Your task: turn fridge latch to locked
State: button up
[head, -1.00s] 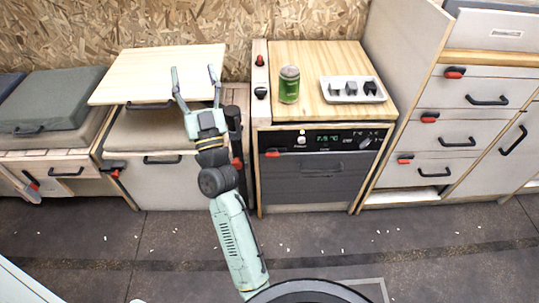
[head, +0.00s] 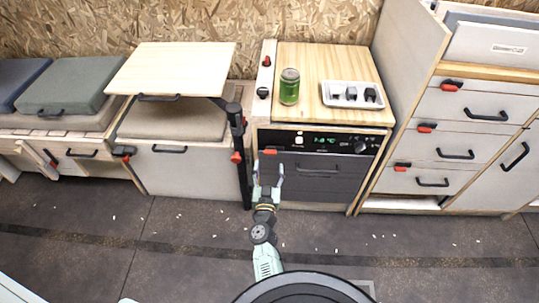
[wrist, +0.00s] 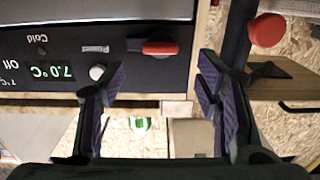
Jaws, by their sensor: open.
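The fridge (head: 320,178) is the grey-fronted unit under the wooden counter, with a dark control panel (head: 325,143) on top. Its red latch (head: 270,152) sits at the panel's left end. In the wrist view, which looks upside down, the latch (wrist: 160,47) has a red handle lying horizontally on a black base. My gripper (head: 268,172) is open and empty, just below the latch in the head view. In the wrist view the open fingers (wrist: 162,82) stand either side of the latch's column, with the latch beyond them; I see no contact.
A black table leg (head: 240,150) with a red knob (head: 237,157) stands close left of the fridge, under the folding table (head: 175,70). A green can (head: 289,87) and a white tray (head: 328,101) stand on the counter. Drawers are at right.

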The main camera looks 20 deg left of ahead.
aim_at(270, 154)
jog(key=b+x, duration=0.1)
jog(key=x, duration=0.6)
jog(key=shift+s, duration=0.1)
jog(key=shift+c, duration=0.5)
jog(key=c, duration=1.1)
jog(key=shift+o, duration=0.2)
